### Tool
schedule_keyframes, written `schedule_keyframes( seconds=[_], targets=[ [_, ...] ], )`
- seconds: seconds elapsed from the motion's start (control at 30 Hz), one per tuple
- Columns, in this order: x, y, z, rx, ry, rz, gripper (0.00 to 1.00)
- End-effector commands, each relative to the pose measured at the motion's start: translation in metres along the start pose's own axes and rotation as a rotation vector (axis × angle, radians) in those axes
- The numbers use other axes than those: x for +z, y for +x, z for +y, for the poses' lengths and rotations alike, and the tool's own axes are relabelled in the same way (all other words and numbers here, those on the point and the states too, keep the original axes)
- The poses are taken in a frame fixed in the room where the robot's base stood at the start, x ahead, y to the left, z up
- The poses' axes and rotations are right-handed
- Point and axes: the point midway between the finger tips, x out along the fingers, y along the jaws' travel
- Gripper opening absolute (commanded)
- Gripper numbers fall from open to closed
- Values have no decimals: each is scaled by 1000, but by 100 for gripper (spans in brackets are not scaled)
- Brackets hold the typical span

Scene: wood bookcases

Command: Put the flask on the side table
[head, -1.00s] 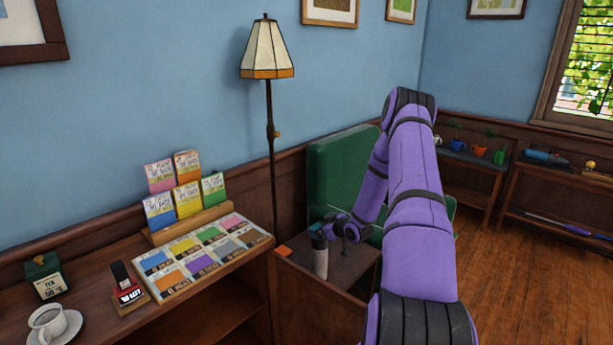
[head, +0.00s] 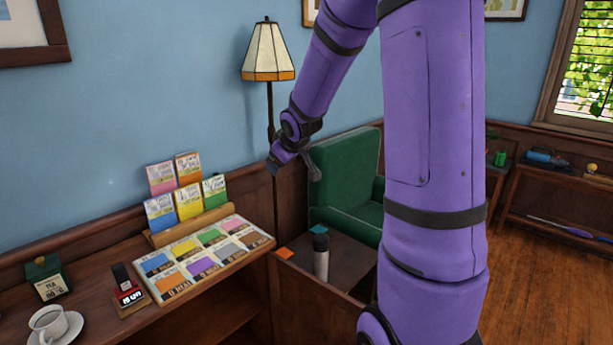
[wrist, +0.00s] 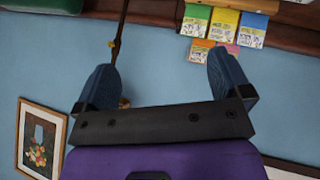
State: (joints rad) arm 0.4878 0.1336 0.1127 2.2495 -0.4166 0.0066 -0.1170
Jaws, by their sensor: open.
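The flask (head: 321,257), grey with a black top, stands upright on the small wooden side table (head: 348,262) in front of the green armchair. My gripper (head: 295,172) is raised well above the table, to the left of the flask and apart from it. In the wrist view my gripper (wrist: 165,85) shows two blue fingers spread wide with nothing between them. Behind them are the blue wall and the lamp's pole.
A wooden shelf (head: 215,290) at left holds colourful booklets (head: 185,195), a cup (head: 48,322) and a small dark device. A floor lamp (head: 268,60) stands behind my gripper. The green armchair (head: 345,180) is beside the table. Orange and teal squares lie near the flask.

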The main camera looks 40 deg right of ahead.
Motion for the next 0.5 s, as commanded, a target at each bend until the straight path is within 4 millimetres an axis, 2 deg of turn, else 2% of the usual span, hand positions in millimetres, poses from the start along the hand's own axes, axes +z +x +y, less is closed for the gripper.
schedule_keyframes(
  seconds=[0.03,0.27,0.5],
  targets=[
    [-5,-23,-8,4,4,-6,96],
    [-2,-110,-46,-10,60,-63,96],
    [23,-195,-88,-64,124,-116,96]
  ],
)
